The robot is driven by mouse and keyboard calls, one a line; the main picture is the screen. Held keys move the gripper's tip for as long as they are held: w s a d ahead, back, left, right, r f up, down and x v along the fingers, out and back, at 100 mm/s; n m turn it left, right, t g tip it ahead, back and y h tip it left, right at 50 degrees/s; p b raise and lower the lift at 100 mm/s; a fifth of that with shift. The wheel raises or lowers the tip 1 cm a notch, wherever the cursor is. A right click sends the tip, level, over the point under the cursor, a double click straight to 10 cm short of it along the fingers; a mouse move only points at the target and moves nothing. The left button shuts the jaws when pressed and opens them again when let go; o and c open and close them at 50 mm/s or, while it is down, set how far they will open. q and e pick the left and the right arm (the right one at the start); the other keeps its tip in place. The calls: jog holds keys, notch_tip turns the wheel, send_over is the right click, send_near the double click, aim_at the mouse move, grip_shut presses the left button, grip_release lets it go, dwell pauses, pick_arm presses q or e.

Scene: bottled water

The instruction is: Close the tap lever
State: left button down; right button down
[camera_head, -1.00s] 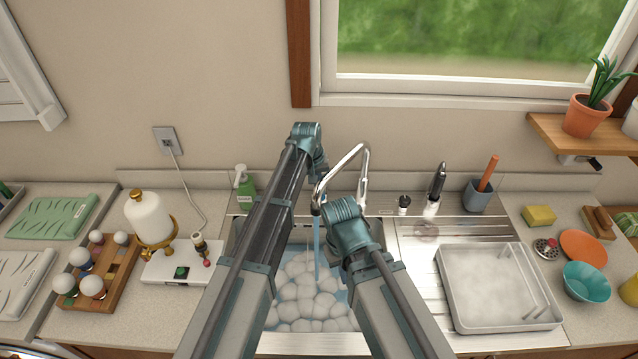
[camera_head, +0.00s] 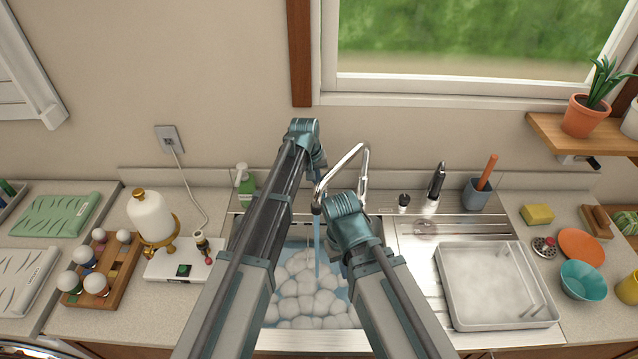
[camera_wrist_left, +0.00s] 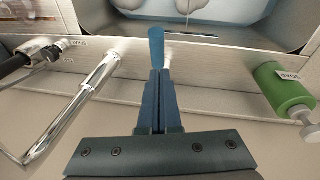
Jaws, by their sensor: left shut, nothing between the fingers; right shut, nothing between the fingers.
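The chrome tap (camera_head: 352,160) arches over the sink, and a blue water stream (camera_head: 317,247) falls from its spout. A chrome tube also shows in the left wrist view (camera_wrist_left: 76,107). My left gripper (camera_wrist_left: 157,80) is shut and empty behind the sink. A lighter blue piece (camera_wrist_left: 157,46) shows just beyond its fingertips; I cannot tell if it is the lever or water, nor whether they touch. I cannot clearly identify the lever there.
Foam (camera_head: 303,297) fills the sink. A green soap bottle (camera_head: 245,188) stands at its back left, also in the left wrist view (camera_wrist_left: 283,90). A black sprayer (camera_head: 437,180) and black knob (camera_head: 404,200) stand right of the tap. A white rack (camera_head: 497,318) sits right.

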pick_arm(q)
jog(key=s+p+v, duration=0.2)
jog(key=p+v, duration=0.6)
jog(key=v, duration=0.2)
jog(key=shift+s+p, duration=0.25)
jog(key=shift+p, duration=0.05)
jog(key=shift+f, duration=0.15)
